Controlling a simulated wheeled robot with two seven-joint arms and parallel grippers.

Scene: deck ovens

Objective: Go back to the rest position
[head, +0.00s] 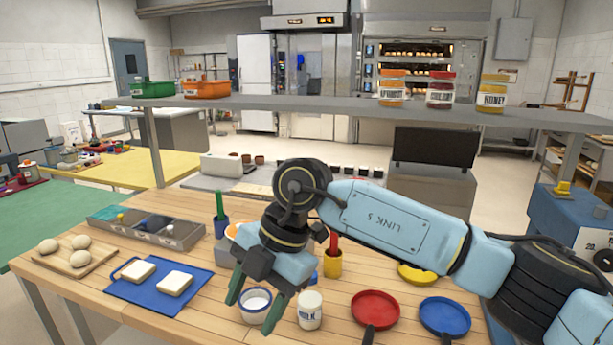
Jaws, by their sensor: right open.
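My right gripper (257,300) comes in from the right on a light blue arm and hangs over the middle of the wooden table (130,290). Its two dark green fingers point down and stand apart, with nothing seen held between them. In the picture the fingers overlap a white bowl (255,305) with a blue rim; I cannot tell the height between them. A milk jar (310,310) stands just right of the fingers. My left gripper does not show.
A blue mat (150,300) with two bread slices and a board (65,266) with dough balls lie left. A grey compartment tray (180,240) sits behind. Red (375,309) and blue (444,316) pans lie right. A shelf (330,104) with jars and bins spans above the table's back.

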